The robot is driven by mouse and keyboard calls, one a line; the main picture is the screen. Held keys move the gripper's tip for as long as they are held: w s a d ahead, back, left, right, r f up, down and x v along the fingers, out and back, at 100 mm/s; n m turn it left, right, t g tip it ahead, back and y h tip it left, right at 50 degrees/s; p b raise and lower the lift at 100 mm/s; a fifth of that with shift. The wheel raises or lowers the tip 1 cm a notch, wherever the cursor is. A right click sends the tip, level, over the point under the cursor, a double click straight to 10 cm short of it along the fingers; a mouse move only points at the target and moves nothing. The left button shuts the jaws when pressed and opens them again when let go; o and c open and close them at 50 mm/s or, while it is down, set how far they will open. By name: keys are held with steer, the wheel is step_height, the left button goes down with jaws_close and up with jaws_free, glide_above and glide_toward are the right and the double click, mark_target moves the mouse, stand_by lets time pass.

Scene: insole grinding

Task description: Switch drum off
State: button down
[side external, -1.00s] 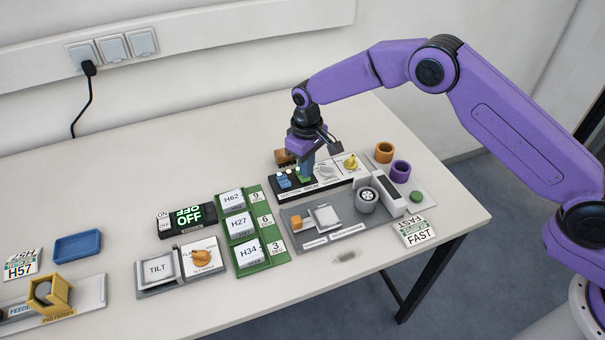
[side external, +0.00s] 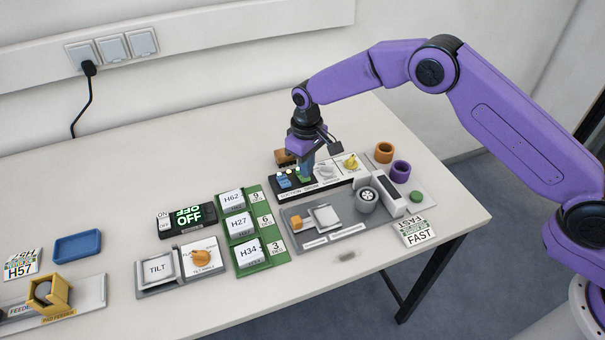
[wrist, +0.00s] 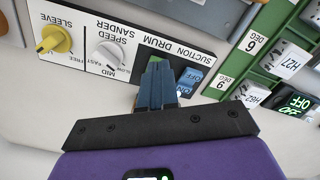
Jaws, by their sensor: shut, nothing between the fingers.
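The black and white switch panel (side external: 328,180) lies at the back right of the table, marked suction, drum, sander speed and sleeve. My gripper (side external: 305,178) is shut and empty, pointing down over the drum switch. In the wrist view my closed fingertips (wrist: 157,70) cover most of the green drum switch (wrist: 151,65); whether they touch it, and which way it is tipped, I cannot tell. The blue suction switch (wrist: 190,78) is beside the fingers. The grey drum (side external: 367,200) stands on the grey sander base in front of the panel.
The white speed knob (wrist: 108,53) and yellow sleeve knob (wrist: 55,39) are on the same panel. A green rack (side external: 263,258) with white labelled blocks stands to the left. Orange (side external: 384,152) and purple (side external: 401,171) rings are at the right. The back left table is clear.

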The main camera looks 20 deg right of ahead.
mark_target(306, 180)
steer(key=shift+f, duration=1.05)
stand_by(0.5)
steer(key=shift+r, duration=3.5)
